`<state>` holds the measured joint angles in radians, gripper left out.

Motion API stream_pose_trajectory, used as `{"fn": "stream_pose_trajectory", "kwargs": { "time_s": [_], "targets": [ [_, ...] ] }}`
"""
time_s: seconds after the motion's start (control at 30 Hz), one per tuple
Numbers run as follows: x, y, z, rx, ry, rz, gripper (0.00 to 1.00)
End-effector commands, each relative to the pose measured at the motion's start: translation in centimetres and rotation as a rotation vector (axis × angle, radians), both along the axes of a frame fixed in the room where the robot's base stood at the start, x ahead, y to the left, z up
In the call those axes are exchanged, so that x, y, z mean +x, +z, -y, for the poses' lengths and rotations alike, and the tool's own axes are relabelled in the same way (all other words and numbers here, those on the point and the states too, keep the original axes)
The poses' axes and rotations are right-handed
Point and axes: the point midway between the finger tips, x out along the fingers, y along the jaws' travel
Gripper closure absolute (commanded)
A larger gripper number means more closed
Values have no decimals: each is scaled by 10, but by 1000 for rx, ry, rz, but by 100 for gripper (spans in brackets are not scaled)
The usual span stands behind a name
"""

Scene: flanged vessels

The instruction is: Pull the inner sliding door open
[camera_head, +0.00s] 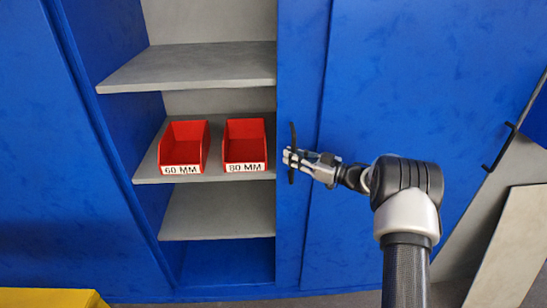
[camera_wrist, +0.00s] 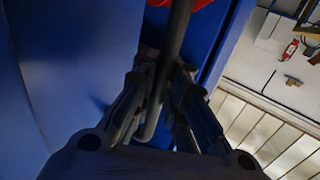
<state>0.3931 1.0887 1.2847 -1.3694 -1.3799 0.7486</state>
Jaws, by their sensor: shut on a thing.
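The inner sliding door (camera_head: 302,90) is a blue panel standing to the right of the open shelf bay. Its dark bar handle (camera_head: 293,136) runs upright near the panel's left edge. My gripper (camera_head: 292,158) is shut on this handle, with the arm reaching in from the right. In the wrist view the handle (camera_wrist: 176,45) passes between the two fingers of my gripper (camera_wrist: 160,95), and its curved lower end shows there. The exact finger contact is dark in the wrist view.
Red bins labelled 60 MM (camera_head: 184,146) and 80 MM (camera_head: 245,144) stand on the middle grey shelf (camera_head: 146,168). Another blue panel (camera_head: 420,80) stands to the right of the inner door. A dark handle (camera_head: 499,147) and a leaning board (camera_head: 512,245) are at far right. A yellow object (camera_head: 50,298) is at lower left.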

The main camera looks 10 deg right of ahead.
Motion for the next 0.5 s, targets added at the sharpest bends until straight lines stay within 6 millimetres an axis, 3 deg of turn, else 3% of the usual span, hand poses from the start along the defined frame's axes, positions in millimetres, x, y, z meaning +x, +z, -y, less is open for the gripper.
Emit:
{"fn": "stream_pose_trajectory", "kwargs": {
  "time_s": [0.2, 0.5],
  "targets": [
    [-3, -3, 15, 0, 5, -4, 100],
    [-3, -3, 16, 0, 6, -5, 100]
  ]
}}
